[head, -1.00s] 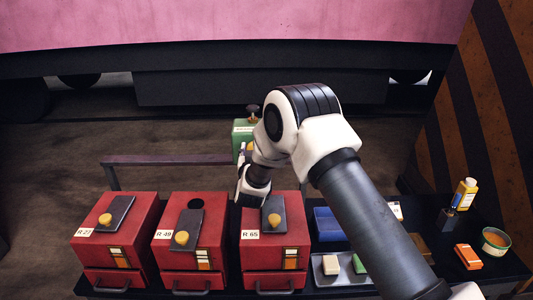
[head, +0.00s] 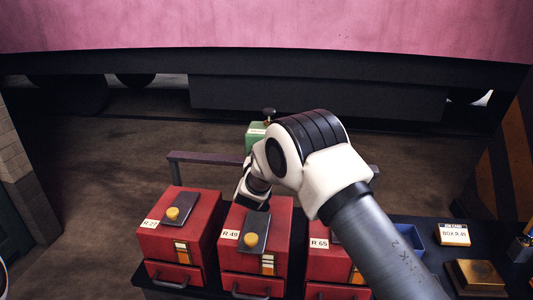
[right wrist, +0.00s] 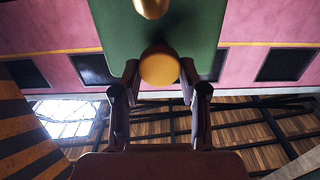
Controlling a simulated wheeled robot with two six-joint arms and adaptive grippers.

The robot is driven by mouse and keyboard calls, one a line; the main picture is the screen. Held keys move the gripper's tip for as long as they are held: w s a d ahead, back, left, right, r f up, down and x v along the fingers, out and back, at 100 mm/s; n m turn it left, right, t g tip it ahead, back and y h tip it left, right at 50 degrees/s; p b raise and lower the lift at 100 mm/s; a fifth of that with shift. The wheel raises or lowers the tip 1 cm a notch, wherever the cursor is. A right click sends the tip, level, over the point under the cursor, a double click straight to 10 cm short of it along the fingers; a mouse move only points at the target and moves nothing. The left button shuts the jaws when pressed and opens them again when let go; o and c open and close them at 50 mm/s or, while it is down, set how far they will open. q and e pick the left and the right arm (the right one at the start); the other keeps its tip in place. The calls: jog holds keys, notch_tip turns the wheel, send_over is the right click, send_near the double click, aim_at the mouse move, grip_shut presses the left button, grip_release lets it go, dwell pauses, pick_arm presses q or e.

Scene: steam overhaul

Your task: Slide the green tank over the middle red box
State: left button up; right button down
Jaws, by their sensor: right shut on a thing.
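The green tank (head: 256,132) shows in part behind my right wrist in the head view, with a dark knob on top. In the right wrist view, my right gripper (right wrist: 160,80) is shut on the yellow knob (right wrist: 160,66) of the green tank (right wrist: 115,30). The fingertips are hidden in the head view. The middle red box (head: 240,258), labelled R 49, stands below and nearer than the tank. Its dark slide plate (head: 258,225) carries a yellow knob. My wrist covers the back of its top, so its hole is hidden.
Red box R 27 (head: 199,238) stands to the left, and R 65 (head: 320,262) to the right, partly behind my arm. A dark rail (head: 205,157) runs behind the boxes. A blue tray (head: 413,237), job card (head: 453,234) and brass block (head: 476,276) lie at right.

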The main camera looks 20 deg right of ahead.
jog(key=c, duration=0.7)
grip_release()
jog(key=shift+f, duration=0.1)
jog(key=shift+o, duration=0.2)
jog(key=shift+w+d+f, duration=0.2)
jog(key=shift+w, duration=0.05)
jog(key=shift+s+a+r, duration=0.15)
jog(key=shift+s+a, duration=0.2)
jog(key=shift+s, duration=0.15)
jog(key=v, duration=1.1)
